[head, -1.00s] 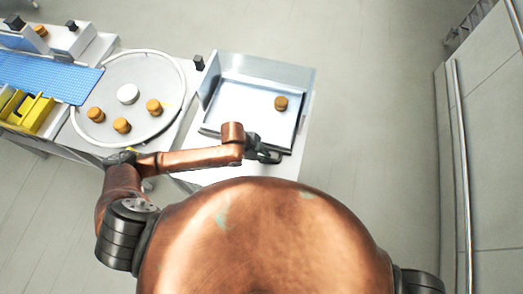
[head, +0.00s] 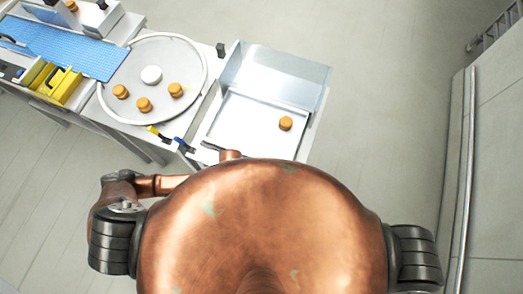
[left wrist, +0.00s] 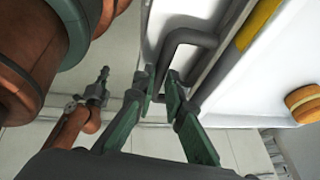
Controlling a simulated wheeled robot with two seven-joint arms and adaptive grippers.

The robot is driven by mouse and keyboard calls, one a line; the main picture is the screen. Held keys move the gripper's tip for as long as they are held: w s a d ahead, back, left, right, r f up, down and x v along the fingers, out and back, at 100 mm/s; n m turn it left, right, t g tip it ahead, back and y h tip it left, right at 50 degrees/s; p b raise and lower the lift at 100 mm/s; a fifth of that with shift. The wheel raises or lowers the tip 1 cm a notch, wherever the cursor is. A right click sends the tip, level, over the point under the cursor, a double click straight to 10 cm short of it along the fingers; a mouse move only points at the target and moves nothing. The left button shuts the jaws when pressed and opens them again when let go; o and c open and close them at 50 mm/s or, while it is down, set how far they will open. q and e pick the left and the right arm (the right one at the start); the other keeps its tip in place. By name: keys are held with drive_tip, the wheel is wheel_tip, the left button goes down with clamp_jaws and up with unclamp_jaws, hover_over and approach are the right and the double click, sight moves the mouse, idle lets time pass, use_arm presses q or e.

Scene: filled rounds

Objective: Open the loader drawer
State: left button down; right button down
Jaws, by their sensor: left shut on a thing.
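The loader drawer (head: 240,135) is a pale metal tray in front of an upright metal hood (head: 275,75), partly drawn out toward me. An orange-brown round (head: 285,123) sits in it; the round also shows at the right of the left wrist view (left wrist: 305,102). My left gripper (left wrist: 163,95) has green fingers shut on the drawer's dark bar handle (left wrist: 188,38). In the head view my copper body hides this gripper and the handle. Another copper arm with a dark gripper (left wrist: 100,85), apparently my right, shows small in the left wrist view, clear of the drawer.
Left of the drawer is a round turntable (head: 125,108) with a white puck (head: 151,75) and several orange-brown rounds. Further left are a blue mat (head: 60,45) and yellow bins (head: 60,85). Open floor lies to the right, before a grey cabinet (head: 500,180).

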use_arm(q)
drive_tip(key=c, duration=2)
unclamp_jaws()
drive_tip(key=shift+o, duration=0.2)
drive_tip(key=shift+r, duration=0.1)
drive_tip(key=v, duration=1.1)
drive_tip(key=shift+r, duration=0.35)
drive_tip(key=shift+a, duration=0.1)
